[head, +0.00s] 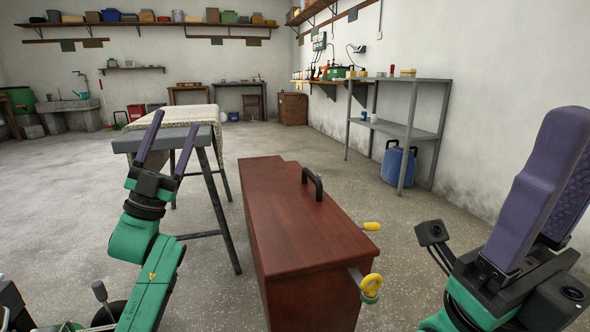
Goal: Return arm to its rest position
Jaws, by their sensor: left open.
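My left gripper (175,121) is raised at the left of the head view, its two purple fingers spread apart and pointing up, with nothing between them. Its green and black arm comes up from the lower left. It shows in front of a trestle table. My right gripper (572,150) stands large at the right edge, its purple fingers pointing up. One finger overlaps the other and the frame edge cuts it off, so its opening is unclear. I see no object held in it.
A red-brown box (290,225) with a black handle (312,183) and yellow-ended levers (371,285) stands between the arms. The trestle table (135,141) with a cloth (185,115) is behind the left gripper. A metal shelf (408,131) and blue container (397,166) stand right. Floor centre-left is open.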

